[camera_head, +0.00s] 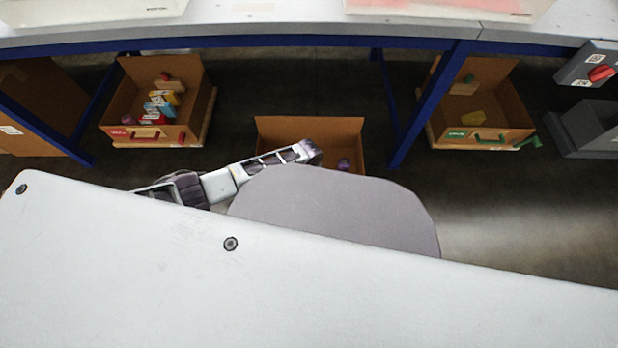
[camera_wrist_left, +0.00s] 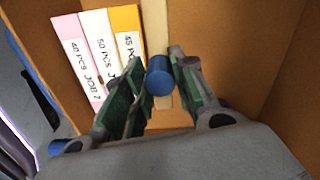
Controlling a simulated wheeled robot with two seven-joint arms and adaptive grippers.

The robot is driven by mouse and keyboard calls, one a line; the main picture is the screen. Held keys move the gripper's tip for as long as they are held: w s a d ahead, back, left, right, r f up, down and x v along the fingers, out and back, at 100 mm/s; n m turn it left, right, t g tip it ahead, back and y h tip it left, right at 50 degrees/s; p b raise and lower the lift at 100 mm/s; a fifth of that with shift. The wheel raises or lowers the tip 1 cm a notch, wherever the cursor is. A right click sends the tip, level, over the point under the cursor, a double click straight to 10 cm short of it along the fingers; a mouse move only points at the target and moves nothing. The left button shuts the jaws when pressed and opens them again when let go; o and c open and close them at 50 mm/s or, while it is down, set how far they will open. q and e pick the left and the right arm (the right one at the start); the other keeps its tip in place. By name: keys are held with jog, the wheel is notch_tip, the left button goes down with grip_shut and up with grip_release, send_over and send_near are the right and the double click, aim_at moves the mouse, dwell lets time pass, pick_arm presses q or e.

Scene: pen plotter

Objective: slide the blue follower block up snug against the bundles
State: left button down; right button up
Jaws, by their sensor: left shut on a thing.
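In the left wrist view a row of labelled bundles stands in a cardboard-coloured box (camera_wrist_left: 240,50): a pink one (camera_wrist_left: 69,42), a white one (camera_wrist_left: 101,45) and a yellow one (camera_wrist_left: 127,20). A pale upright board (camera_wrist_left: 154,22) stands right of the yellow bundle. A round blue piece (camera_wrist_left: 159,76) sits in front of the board, at its lower part. My left gripper (camera_wrist_left: 159,78) has its green-padded fingers on both sides of the blue piece and is shut on it. Any gap between board and yellow bundle is hard to tell. My right gripper is not in view.
The head view shows a blue-framed table (camera_head: 230,41) above open boxes on the floor. A left box (camera_head: 191,135) holds coloured blocks; a right box (camera_head: 517,134) holds few pieces. The middle box (camera_head: 290,127) is partly hidden. In the wrist view, space right of my fingers is clear.

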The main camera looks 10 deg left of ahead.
pick_arm(q)
jog(key=shift+s+d, duration=0.1)
jog(key=shift+s, duration=0.4)
jog(key=c, duration=1.1)
grip_release()
jog(key=shift+c, duration=0.2)
jog(key=shift+w, duration=0.1)
jog(key=shift+r, duration=0.1)
notch_tip(320, 180, up, 12)
